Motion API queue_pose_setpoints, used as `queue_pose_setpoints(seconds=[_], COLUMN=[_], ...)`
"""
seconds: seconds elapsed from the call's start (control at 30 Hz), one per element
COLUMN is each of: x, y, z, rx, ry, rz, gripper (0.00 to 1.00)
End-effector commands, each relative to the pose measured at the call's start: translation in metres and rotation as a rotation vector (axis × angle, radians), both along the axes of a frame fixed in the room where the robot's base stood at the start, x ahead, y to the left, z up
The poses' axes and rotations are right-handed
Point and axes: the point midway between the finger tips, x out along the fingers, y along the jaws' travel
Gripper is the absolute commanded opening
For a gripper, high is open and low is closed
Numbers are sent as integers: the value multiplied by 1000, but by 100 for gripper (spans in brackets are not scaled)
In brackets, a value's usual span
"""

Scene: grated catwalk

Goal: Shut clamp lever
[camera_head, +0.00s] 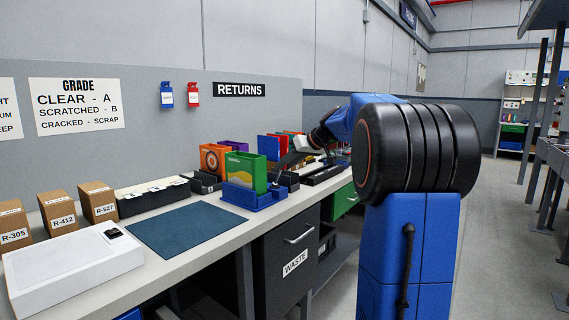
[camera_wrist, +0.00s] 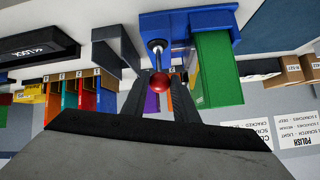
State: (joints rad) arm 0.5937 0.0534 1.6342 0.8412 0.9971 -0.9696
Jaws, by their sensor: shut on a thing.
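The clamp is a blue fixture (camera_head: 250,197) on the bench, holding a green case (camera_head: 240,172) upright. In the wrist view its blue body (camera_wrist: 190,22) is at the top, with the green case (camera_wrist: 217,70) to the right of the lever. The clamp lever (camera_wrist: 157,52) is a short metal rod ending in a red ball knob (camera_wrist: 159,82). My gripper (camera_wrist: 160,95) is shut on the lever at its knob, which shows between the dark fingers.
Colored cases (camera_head: 273,146) stand behind the clamp near my arm. A waste bin (camera_head: 290,250) is under the bench.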

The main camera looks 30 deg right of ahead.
Motion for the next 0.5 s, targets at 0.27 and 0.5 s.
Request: queue_pose_setpoints(seconds=[0.27, 0.5], x=[-2, -1], y=[-2, -3], z=[-5, -5], rx=[-1, -1], ry=[5, 6], rz=[-2, -2], gripper=[4, 29])
